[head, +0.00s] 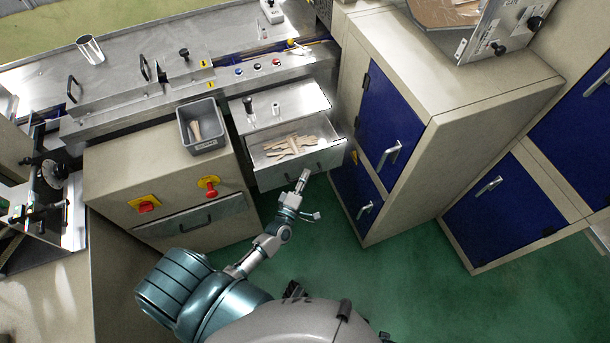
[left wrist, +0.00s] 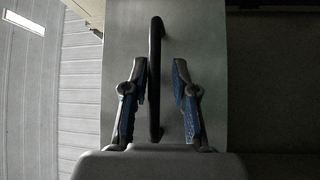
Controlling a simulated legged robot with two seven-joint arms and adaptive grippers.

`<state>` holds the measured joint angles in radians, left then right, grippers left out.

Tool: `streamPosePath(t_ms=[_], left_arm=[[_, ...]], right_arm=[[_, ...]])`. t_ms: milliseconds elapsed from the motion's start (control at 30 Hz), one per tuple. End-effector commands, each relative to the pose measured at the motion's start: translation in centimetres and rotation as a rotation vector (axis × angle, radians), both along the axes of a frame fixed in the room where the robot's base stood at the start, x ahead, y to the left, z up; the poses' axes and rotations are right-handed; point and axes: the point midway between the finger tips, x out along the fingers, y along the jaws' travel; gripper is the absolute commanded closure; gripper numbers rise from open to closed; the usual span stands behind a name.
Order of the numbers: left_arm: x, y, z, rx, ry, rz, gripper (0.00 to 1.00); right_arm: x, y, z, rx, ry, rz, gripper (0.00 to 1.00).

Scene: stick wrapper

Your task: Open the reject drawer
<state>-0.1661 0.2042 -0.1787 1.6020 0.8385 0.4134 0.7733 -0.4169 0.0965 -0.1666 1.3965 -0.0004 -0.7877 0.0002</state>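A steel drawer (head: 270,179) with wooden sticks (head: 290,146) stands at the middle of the machine in the head view. Its inside shows from above, so it is at least partly out. My left gripper (head: 304,176) is at its front face. In the left wrist view, the open fingers of my left gripper (left wrist: 160,75) stand on either side of a dark bar handle (left wrist: 155,85) on a grey panel (left wrist: 205,50). The handle lies nearer the left finger; I cannot tell whether they touch. My right gripper is not in view.
A grey bin (head: 202,143) with sticks sits on the beige cabinet to the left. That cabinet's front has a red switch (head: 147,206), a red button (head: 210,187) and a handled panel (head: 190,221). A blue-doored cabinet (head: 390,123) stands close on the right. Green floor (head: 420,265) is clear.

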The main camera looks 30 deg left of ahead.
Motion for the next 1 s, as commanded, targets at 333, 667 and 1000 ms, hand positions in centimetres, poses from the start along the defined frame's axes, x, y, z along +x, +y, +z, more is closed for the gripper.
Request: streamPosePath(t_ms=[333,667,1000], left_arm=[[-0.1,-0.1,0.2,0.000,-0.006,0.000,0.63],[-5.9,-0.4,-0.6,0.000,-0.003,0.000,0.63],[-11.3,-0.7,-1.4,-0.001,-0.003,-0.001,0.63]], right_arm=[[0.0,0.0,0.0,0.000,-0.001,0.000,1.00],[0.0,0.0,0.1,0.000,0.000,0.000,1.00],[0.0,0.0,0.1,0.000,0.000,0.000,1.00]])
